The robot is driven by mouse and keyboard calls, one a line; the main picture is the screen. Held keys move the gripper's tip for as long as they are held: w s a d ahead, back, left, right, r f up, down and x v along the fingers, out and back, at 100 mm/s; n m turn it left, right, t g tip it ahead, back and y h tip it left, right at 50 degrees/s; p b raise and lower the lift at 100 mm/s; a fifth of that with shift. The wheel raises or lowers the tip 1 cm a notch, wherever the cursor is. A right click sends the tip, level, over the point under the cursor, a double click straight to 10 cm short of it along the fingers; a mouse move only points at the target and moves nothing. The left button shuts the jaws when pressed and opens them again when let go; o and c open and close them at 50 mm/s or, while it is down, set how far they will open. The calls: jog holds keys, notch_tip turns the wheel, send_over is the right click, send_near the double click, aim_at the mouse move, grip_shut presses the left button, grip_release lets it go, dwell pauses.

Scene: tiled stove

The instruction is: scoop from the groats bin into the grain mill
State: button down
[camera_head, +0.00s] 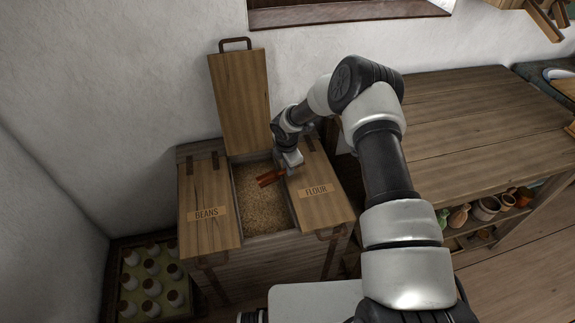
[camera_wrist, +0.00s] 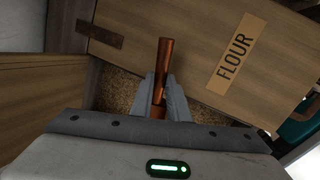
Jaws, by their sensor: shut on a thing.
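The open middle compartment (camera_head: 262,212) of the wooden chest holds tan grain, the groats; the grain also shows in the wrist view (camera_wrist: 118,92). Its lid (camera_head: 240,100) stands raised against the wall. My gripper (camera_head: 283,172) is over the rear right part of this opening, beside the flour lid. It is shut on a copper-coloured scoop (camera_head: 268,179), whose tube-like handle (camera_wrist: 165,58) shows between the fingers in the wrist view (camera_wrist: 160,92). The scoop's bowl is not clearly seen, and I cannot tell whether it touches the grain. No grain mill is recognisable.
The beans lid (camera_head: 207,190) and flour lid (camera_head: 318,205) lie closed on either side of the opening. A wooden workbench (camera_head: 460,115) stands to the right, its visible top clear, with jars (camera_head: 487,208) on its shelf. A crate of bottles (camera_head: 115,275) stands at left.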

jog(key=shift+r+p, duration=1.8)
jog(key=shift+r, duration=1.7)
